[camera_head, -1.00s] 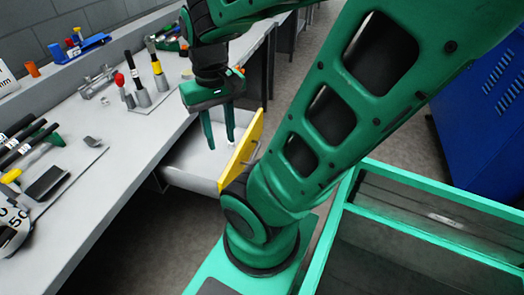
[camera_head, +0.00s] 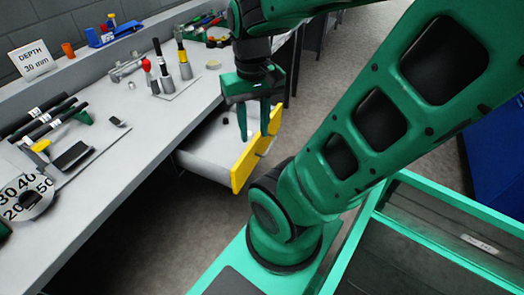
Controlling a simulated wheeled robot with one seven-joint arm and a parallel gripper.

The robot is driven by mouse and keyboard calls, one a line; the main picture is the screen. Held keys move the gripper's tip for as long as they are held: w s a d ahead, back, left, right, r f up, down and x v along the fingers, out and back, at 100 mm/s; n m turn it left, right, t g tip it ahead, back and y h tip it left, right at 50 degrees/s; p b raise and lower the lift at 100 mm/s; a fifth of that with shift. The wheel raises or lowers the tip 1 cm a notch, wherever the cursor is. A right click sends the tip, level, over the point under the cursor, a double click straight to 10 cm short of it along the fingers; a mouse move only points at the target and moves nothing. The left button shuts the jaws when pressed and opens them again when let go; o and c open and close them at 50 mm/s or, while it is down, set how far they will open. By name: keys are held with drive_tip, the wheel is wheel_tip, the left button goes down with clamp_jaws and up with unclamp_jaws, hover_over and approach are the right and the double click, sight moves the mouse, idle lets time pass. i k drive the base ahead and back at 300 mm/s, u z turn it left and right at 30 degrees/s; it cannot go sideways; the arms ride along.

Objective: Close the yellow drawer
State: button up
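The drawer with the yellow front (camera_head: 247,165) is pulled out from under the workbench, its pale inside (camera_head: 208,143) open to view. My gripper (camera_head: 254,134) points down over the drawer, with its two green fingers apart and nothing seen between them. The right finger is at the upper edge of the yellow front in the picture; I cannot tell whether it touches. The left finger hangs over the drawer's inside.
The grey workbench (camera_head: 130,165) bears black rods, a "DEPTH 30 mm" sign (camera_head: 35,60), a tool stand (camera_head: 172,88) and a blue tool (camera_head: 113,33). My arm fills the right. A blue cabinet (camera_head: 495,150) stands at the far right. Floor shows beyond the drawer.

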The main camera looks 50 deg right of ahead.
sight(214, 150)
drive_tip(key=z, duration=1.15)
drive_tip(key=i, duration=0.5)
drive_tip(key=k, duration=0.5)
drive_tip(key=z, duration=1.3)
drive_tip(key=i, duration=0.7)
drive_tip(key=u, duration=1)
